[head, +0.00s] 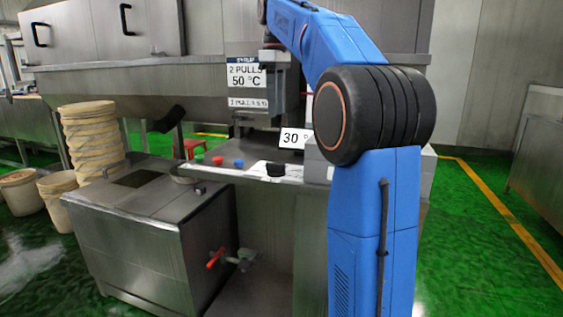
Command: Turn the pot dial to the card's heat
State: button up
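A small black round knob (276,170), which looks like the pot dial, sits on a white plate on the steel ledge; its markings are too small to read. A white card (246,76) reads "2 PULLS 50 °C", with small lines above and below that are hard to read. A white sign (295,138) behind the knob reads "30 °", its right end hidden by my arm. My blue arm rises at the right and bends up and left. A dark part at its far end (271,42) is above the card, well above the knob; the fingers cannot be made out.
A steel tank (150,225) with a red-handled valve (216,258) stands below. Stacked tubs (92,140) are at the left. Green floor is clear at the right.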

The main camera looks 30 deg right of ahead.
aim_at(276, 163)
notch_tip(276, 163, down, 17)
dwell(0.6)
grip_shut()
